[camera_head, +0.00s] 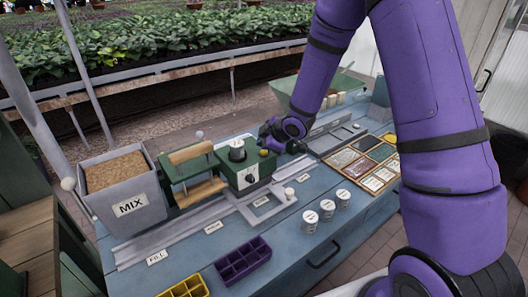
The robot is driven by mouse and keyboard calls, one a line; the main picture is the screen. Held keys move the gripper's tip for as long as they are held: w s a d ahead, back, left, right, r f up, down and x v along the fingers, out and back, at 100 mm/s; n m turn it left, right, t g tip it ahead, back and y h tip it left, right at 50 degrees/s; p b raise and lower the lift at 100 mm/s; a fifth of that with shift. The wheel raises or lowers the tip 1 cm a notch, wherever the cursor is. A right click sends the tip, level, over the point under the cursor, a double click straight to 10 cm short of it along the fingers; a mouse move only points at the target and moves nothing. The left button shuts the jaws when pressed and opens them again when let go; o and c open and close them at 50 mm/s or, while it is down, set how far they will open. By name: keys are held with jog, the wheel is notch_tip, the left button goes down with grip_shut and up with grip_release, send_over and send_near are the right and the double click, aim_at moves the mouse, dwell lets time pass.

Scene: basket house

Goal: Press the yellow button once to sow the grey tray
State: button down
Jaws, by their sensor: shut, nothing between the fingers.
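My gripper (266,142) is shut and empty, close above and behind the button. I cannot tell whether its tips touch the button. A light grey tray-like piece (286,203) lies on the rail in front of the machine, partly under it. Its cells are too small to make out.
A grey MIX bin (128,207) stands left of the machine. Purple (243,263) and yellow (186,288) trays lie at the front. Several white labelled cups (327,208) stand front right. A seed box (362,162) and green hopper (352,88) are further right.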

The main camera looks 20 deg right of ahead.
aim_at(264, 152)
dwell(0.8)
jog(key=shift+f, duration=0.4)
jog(key=shift+f, duration=0.55)
dwell(0.8)
jog(key=shift+r, duration=1)
jog(key=shift+r, duration=2.5)
